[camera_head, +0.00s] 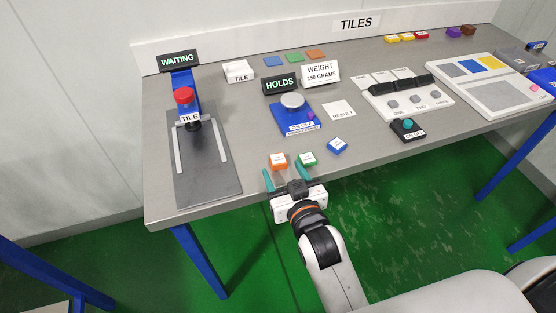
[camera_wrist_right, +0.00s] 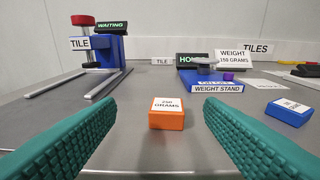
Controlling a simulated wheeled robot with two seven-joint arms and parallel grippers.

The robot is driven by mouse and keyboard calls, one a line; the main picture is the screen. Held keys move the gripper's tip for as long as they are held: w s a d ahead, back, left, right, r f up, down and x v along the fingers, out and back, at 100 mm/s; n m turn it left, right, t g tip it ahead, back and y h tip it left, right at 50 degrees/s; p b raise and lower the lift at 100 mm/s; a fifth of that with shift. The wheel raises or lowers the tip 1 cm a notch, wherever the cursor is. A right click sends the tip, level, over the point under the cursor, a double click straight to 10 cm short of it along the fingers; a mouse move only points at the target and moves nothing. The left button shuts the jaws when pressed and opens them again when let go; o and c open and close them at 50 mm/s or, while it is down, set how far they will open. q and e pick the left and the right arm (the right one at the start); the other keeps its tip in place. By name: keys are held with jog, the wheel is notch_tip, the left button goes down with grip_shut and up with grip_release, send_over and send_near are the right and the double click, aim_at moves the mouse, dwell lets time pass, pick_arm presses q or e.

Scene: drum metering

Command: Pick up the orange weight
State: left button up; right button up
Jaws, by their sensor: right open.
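The orange weight (camera_head: 278,161) is a small block with a white label near the front edge of the grey table. In the right wrist view the orange weight (camera_wrist_right: 167,117) stands ahead, between the two finger lines, and its label ends in "GRAMS". My right gripper (camera_head: 282,175) is open and empty, its green fingers spread just in front of the orange weight. The fingers also show in the right wrist view (camera_wrist_right: 160,125). Any contact with the weight cannot be seen. My left gripper is not in view.
A green weight (camera_head: 308,158) stands close right of the orange one, with a blue weight (camera_head: 337,146) beyond. Behind are the blue weight stand (camera_head: 284,120) and signs. The dark tile fixture (camera_head: 215,181) lies left. Bare table separates it from the orange weight.

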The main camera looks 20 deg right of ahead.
aim_at(278, 159)
jog(key=w, duration=0.3)
jog(key=shift+w+f, duration=0.25)
jog(key=shift+f, duration=0.1)
jog(key=shift+w+d+f+p, duration=0.1)
jog(key=shift+w+f, duration=0.2)
jog(key=shift+w, duration=0.55)
jog(key=shift+w+d+f+p, duration=0.1)
jog(key=shift+w+f, duration=0.25)
jog(key=shift+w, duration=0.5)
jog(key=shift+w+d+f+p, duration=0.1)
jog(key=shift+w+f, duration=0.2)
jog(key=shift+w, duration=0.55)
jog(key=c, duration=1.2)
